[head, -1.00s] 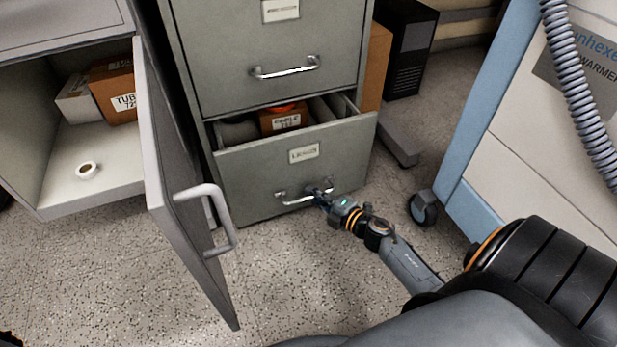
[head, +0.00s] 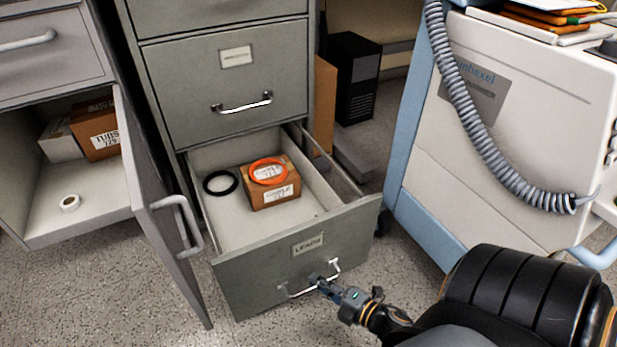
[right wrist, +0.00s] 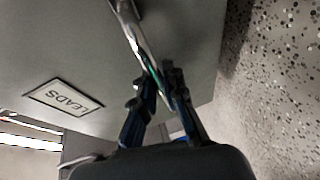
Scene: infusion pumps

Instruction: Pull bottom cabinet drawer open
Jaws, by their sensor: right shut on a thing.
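The bottom cabinet drawer (head: 262,264), labelled LEADS, is pulled well out of the grey filing cabinet (head: 225,65). Inside it are a cardboard box (head: 276,188) with an orange ring (head: 268,170) on top, and a black ring (head: 220,183) beside the box. My right gripper (head: 322,279) is shut on the drawer's metal handle (head: 292,293). In the right wrist view the fingers (right wrist: 160,95) close around the handle bar (right wrist: 135,38), next to the drawer front. My left gripper is not in view.
An open grey cabinet door (head: 160,200) stands just left of the drawer. A white and blue machine (head: 500,130) with a grey hose stands at the right. A cardboard piece (head: 325,100) and a black computer tower (head: 357,85) are behind. Speckled floor is free in front.

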